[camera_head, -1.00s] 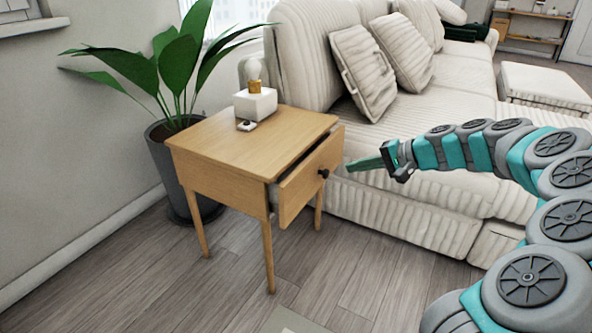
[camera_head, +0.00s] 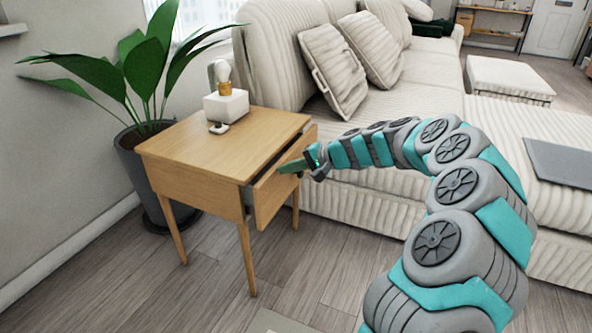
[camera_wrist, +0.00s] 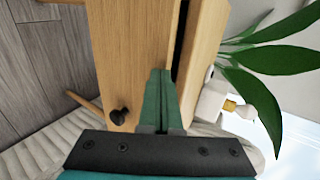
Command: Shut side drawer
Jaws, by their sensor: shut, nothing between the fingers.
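The wooden side table (camera_head: 205,138) stands beside the sofa. Its drawer (camera_head: 268,203) is partly open, with a dark gap between the front panel and the table body. My gripper (camera_head: 287,167) is shut and empty, with its green fingers at the upper part of the drawer front. In the wrist view the closed fingers (camera_wrist: 159,80) lie over the drawer front (camera_wrist: 120,50), close to its top edge. The dark round knob (camera_wrist: 119,116) is to the left of the fingers there. In the head view the knob is hard to make out beside my gripper. Contact cannot be told for sure.
A lamp with a white base (camera_head: 226,105) stands on the tabletop. A potted plant (camera_head: 140,165) is behind the table at left. The cream sofa (camera_head: 385,190) runs along the table's right side.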

